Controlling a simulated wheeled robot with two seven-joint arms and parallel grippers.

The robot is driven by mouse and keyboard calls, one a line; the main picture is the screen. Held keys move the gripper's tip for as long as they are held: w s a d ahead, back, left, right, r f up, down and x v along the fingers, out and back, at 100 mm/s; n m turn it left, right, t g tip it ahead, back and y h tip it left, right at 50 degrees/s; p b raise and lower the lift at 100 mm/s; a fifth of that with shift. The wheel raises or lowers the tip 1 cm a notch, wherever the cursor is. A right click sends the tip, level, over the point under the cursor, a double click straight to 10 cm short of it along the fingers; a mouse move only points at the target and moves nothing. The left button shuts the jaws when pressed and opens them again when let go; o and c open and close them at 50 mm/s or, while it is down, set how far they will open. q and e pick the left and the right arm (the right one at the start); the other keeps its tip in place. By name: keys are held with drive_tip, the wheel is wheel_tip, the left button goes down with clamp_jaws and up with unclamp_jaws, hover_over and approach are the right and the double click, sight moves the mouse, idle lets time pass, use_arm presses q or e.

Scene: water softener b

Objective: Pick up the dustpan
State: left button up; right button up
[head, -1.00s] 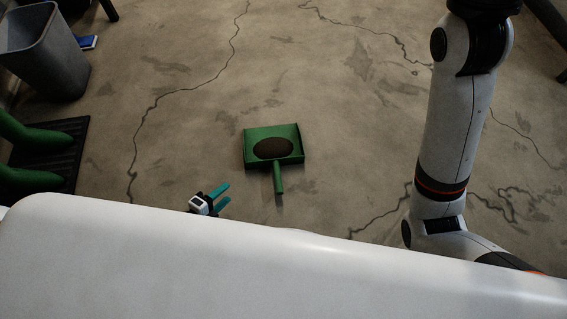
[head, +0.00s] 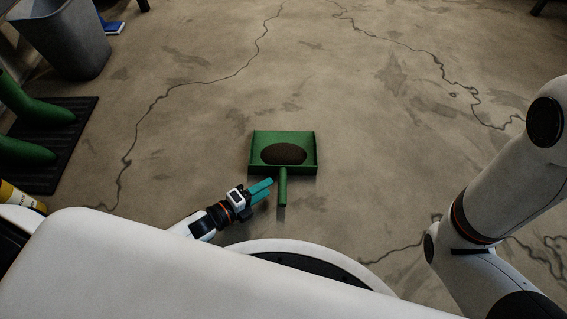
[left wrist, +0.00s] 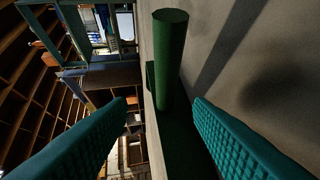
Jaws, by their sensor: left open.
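The green dustpan (head: 310,150) lies on the concrete floor, with a dark brown heap (head: 284,153) in its pan. Its handle (head: 283,188) points toward me. My left gripper (head: 262,189) is open, just left of the handle, with its teal fingers pointing at it. In the left wrist view the round green handle (left wrist: 170,60) shows ahead, in the gap between the open fingers (left wrist: 160,122), and nothing is gripped. My right gripper is not in view; only part of my right arm shows at the right.
Green boots (head: 25,150) stand on a black mat (head: 75,140) at the left. A grey bin (head: 65,35) and a blue object (head: 113,27) are at the back left. A yellow item (head: 20,197) shows at the left edge. The floor around the dustpan is clear.

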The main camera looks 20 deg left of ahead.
use_arm(q)
drive_tip(key=w+d+f+b, duration=0.1)
drive_tip(key=b, duration=0.1)
drive_tip(key=w+d+f+b, duration=0.1)
drive_tip(key=w+b, duration=0.1)
drive_tip(key=shift+d, duration=0.35)
drive_tip(key=shift+w+d+r, duration=0.1)
drive_tip(key=shift+w+d, duration=0.2)
drive_tip(key=shift+r, duration=0.1)
clamp_jaws()
